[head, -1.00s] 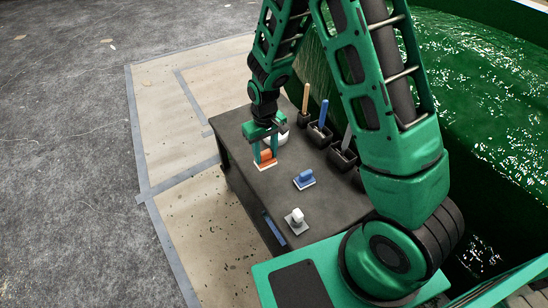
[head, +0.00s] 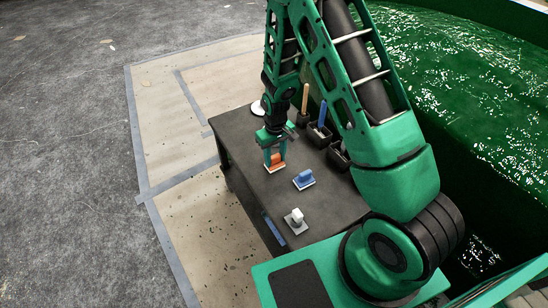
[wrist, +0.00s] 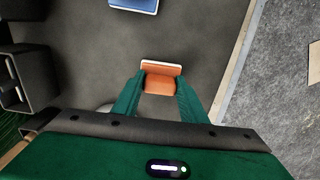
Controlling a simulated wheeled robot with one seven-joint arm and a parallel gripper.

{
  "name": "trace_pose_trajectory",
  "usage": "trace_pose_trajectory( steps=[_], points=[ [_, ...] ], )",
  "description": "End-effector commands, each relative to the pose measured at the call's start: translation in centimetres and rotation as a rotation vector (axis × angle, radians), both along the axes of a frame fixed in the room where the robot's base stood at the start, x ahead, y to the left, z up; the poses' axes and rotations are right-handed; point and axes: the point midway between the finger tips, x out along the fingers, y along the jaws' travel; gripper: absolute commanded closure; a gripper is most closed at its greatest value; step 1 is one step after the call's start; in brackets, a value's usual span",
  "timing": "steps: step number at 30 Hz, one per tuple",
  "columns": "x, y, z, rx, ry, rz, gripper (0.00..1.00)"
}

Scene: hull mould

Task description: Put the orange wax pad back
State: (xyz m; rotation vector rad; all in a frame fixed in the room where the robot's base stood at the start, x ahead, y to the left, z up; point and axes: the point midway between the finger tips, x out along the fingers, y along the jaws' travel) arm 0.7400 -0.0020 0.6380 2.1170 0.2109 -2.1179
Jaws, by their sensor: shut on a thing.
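The orange wax pad (head: 275,163) has an orange grip on a pale base. My gripper (head: 272,158) is shut on its orange grip, with one finger on each side. In the wrist view the orange wax pad (wrist: 160,82) sits between the two green fingertips (wrist: 159,92). The pad is at or just above the dark table top (head: 250,180); I cannot tell whether its base touches. A blue pad (head: 304,179) lies to its right and a white pad (head: 296,221) lies nearer, both on the table.
Dark holders with a wooden-handled tool (head: 305,98) and a blue-handled tool (head: 322,115) stand along the table's right side. A white round thing (head: 258,108) is at the far edge. The green hull mould (head: 470,90) is to the right.

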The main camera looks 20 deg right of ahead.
Motion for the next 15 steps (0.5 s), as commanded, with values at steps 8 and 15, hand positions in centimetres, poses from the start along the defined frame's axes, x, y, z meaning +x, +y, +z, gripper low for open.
trace_pose_trajectory(
  steps=[8,15],
  points=[
    [0.01,-0.03,-0.14,0.000,0.000,-0.001,0.43],
    [0.00,-0.07,-0.12,0.000,0.000,-0.001,0.43]
  ],
)
